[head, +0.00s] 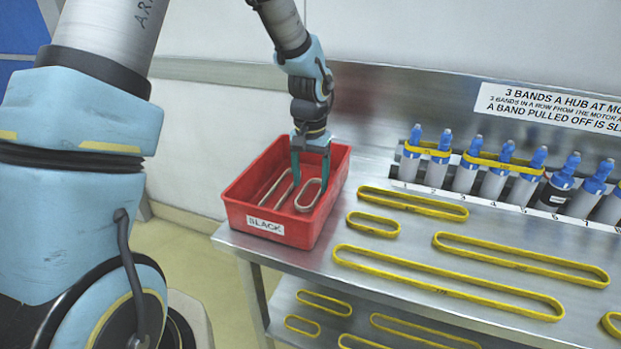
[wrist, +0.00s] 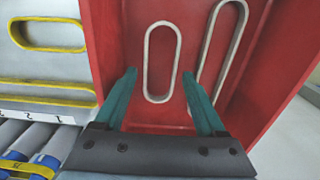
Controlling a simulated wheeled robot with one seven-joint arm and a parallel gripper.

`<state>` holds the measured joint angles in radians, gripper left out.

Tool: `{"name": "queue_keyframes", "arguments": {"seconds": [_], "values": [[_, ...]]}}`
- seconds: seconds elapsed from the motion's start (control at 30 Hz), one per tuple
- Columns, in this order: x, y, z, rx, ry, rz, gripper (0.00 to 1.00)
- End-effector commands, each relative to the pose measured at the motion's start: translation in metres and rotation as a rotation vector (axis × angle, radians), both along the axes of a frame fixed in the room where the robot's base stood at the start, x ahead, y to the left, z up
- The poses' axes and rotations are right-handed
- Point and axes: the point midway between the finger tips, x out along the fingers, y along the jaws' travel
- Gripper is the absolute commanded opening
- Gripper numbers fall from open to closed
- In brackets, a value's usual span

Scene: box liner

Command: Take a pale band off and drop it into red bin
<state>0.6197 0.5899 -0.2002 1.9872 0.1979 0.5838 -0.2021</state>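The red bin (head: 323,217), labelled "SLACK", sits at the left end of the steel table; its red wall also shows in the wrist view (wrist: 102,45). Two pale bands lie inside: a shorter loop (wrist: 147,62) and a longer, slanted one (wrist: 207,50). In the head view the longer one (head: 263,200) is left of the shorter one (head: 299,204). My gripper (head: 311,172) points down over the bin. In the wrist view its fingers (wrist: 159,76) are apart with nothing held between them. No pale band is seen on the pegs.
A row of numbered blue-topped pegs (head: 465,176) stands at the table's back, with yellow bands (head: 427,152) around some. Several loose yellow bands (head: 448,280) lie on the table (head: 400,249). More yellow bands (head: 325,303) show below the table's front edge. A printed sign (head: 570,112) is behind the pegs.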

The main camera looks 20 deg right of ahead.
Motion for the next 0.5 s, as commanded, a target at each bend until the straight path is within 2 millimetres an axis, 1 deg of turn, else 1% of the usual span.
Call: {"name": "queue_keyframes", "arguments": {"seconds": [0.03,0.13,0.37,0.5], "values": [[0.0000,0.0000,0.0001,0.000,0.000,0.000,0.80],[0.0001,-0.0001,0.0001,0.000,0.000,0.000,0.91],[0.0001,-0.0001,0.0003,0.000,0.000,0.000,0.91],[0.0008,-0.0006,0.0080,-0.002,-0.002,0.001,0.91]]}}
